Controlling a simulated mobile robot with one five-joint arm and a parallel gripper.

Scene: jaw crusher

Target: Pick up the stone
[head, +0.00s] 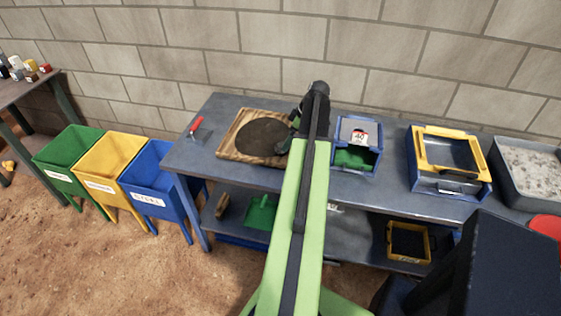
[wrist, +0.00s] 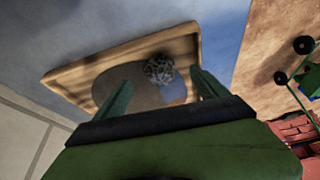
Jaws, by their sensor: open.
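The stone (wrist: 159,70) is a small rough grey lump with dark and light speckles. In the wrist view it rests on the dark round area of the wooden board (wrist: 72,79). My gripper (wrist: 160,91) is open, with its two green fingers apart on either side of the stone's position in the picture; the stone shows ahead between the fingertips, not gripped. In the head view my arm reaches over the bench to the right side of the wooden board (head: 228,150), and my gripper (head: 291,140) is partly seen there. The stone is hidden behind my arm in that view.
The board lies on a grey bench (head: 190,160) against a block wall. A red-handled tool (head: 196,125) lies left of it. A blue-framed box (head: 358,150) stands close right of my arm. Green (head: 68,150), yellow (head: 108,158) and blue (head: 150,170) bins stand left.

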